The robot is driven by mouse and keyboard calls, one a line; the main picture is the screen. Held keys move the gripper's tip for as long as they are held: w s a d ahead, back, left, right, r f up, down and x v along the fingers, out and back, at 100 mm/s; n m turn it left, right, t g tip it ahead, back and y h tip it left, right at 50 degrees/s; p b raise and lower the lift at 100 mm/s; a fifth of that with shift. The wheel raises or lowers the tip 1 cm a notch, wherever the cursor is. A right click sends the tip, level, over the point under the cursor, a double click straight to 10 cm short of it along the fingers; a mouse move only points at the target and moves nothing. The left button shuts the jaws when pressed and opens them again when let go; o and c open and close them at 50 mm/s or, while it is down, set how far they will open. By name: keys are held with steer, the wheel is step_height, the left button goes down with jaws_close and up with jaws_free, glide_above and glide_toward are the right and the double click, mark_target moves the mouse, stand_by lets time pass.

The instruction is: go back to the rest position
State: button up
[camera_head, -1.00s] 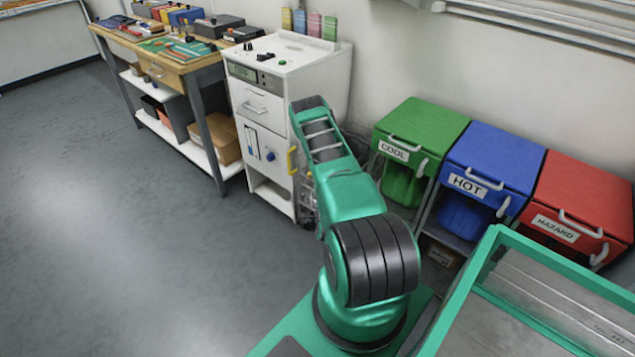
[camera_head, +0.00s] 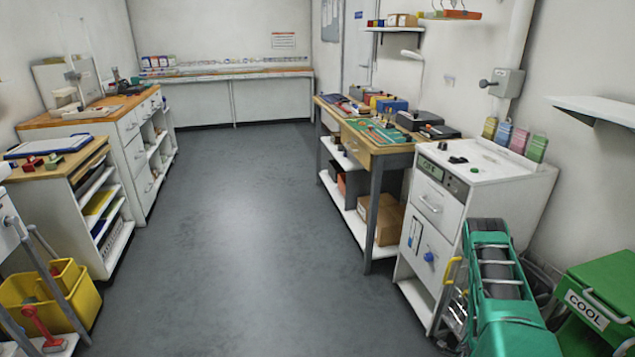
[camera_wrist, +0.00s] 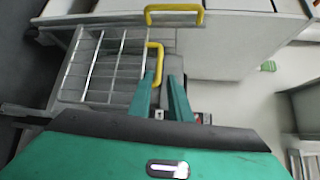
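My gripper (camera_wrist: 162,88) shows in the wrist view with its two teal fingers apart and nothing seen held between them. A wire basket (camera_wrist: 100,68) with yellow handles (camera_wrist: 174,14) lies beyond the fingers. One handle end shows just past the fingertips; I cannot tell whether they touch. In the head view my green arm reaches down at the lower right, and its gripper end is hidden. The basket's yellow handle (camera_head: 451,272) shows beside the arm, in front of the white cabinet.
The white cabinet (camera_head: 480,190) and green COOL bin (camera_head: 605,285) stand close to my arm. A workbench (camera_head: 372,150) is behind the cabinet. Shelving (camera_head: 95,195) and a yellow bucket (camera_head: 60,295) are at left. The middle floor (camera_head: 250,220) is clear.

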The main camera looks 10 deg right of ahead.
steer(key=w+a+r+n+y, duration=0.2)
steer(key=w+r+n+y, duration=0.3)
steer(key=w+r, duration=0.55)
steer(key=s+a+r+n+g+y, duration=0.1)
steer(key=s+a+r+n+g, duration=0.15)
steer(key=r, duration=0.35)
steer(key=s+a+r+n+g+y, duration=0.1)
steer(key=a+r+n, duration=0.25)
steer(key=r, duration=0.35)
steer(key=s+a+r+n+g+y, duration=0.1)
steer(key=a+r+n+g, duration=0.1)
steer(key=r+n, duration=0.3)
steer(key=s+a+r+n+g+y, duration=0.1)
steer(key=s+a+r, duration=0.4)
steer(key=s, duration=0.5)
steer(key=s+a+r+n+g+y, duration=0.1)
steer(key=s+a+r+n+g, duration=0.2)
steer(key=s, duration=0.8)
steer(key=s+a+r+n+g+y, duration=0.1)
steer(key=s+a+r+g, duration=0.1)
steer(key=s+a+r, duration=0.6)
steer(key=s, duration=0.3)
steer(key=shift+a+n+g+y, duration=0.3)
steer(key=shift+n+g, duration=0.05)
steer(key=shift+n, duration=0.05)
steer(key=shift+r, duration=0.1)
